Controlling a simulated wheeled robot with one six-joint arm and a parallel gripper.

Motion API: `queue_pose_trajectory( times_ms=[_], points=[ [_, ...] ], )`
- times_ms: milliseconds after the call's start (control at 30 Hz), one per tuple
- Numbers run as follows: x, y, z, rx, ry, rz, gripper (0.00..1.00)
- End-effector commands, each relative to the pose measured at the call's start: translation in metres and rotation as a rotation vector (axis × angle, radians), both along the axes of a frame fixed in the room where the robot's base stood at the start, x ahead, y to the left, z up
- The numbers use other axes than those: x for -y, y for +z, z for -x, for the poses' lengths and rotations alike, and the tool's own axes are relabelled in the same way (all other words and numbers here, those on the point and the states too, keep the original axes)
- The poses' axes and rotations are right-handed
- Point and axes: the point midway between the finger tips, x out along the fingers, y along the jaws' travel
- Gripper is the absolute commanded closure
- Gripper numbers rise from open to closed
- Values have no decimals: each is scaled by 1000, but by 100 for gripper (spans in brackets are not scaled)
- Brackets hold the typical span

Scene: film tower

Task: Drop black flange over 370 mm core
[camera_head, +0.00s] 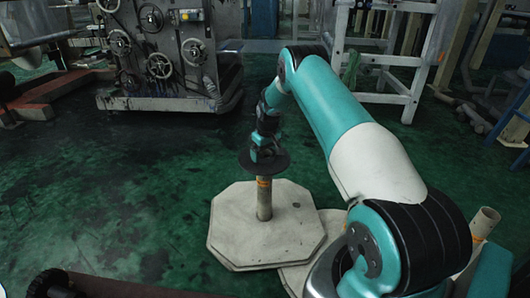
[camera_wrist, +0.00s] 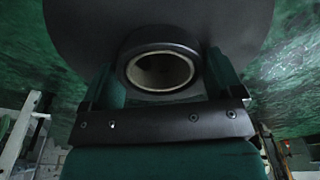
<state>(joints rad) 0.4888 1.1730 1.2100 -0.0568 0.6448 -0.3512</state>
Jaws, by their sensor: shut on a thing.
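My gripper (camera_head: 264,150) is shut on the hub of the black flange (camera_head: 265,163), a flat disc held about level. In the wrist view my fingers (camera_wrist: 163,76) sit on both sides of the black flange's hub (camera_wrist: 160,36). The core (camera_head: 264,198), an upright tan tube with an orange band near its top, stands directly below the disc. Its top end is hidden by the flange in the head view. A pale ring (camera_wrist: 190,72) shows inside the hub's bore; I cannot tell how far the core reaches into it.
The core stands on a pale octagonal board (camera_head: 235,225). A second board (camera_head: 333,217) lies partly under my arm. Another tan tube (camera_head: 485,222) stands at right, partly hidden. Machinery (camera_head: 165,50) with handwheels is at the back left. The green floor at left is clear.

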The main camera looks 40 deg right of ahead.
Motion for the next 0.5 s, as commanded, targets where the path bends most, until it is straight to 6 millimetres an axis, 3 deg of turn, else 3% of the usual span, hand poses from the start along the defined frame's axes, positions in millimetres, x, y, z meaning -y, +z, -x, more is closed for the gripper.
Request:
queue_pose_trajectory(
  times_ms=[500],
  points=[
    [0,-10,0,1,0,0,42]
  ],
)
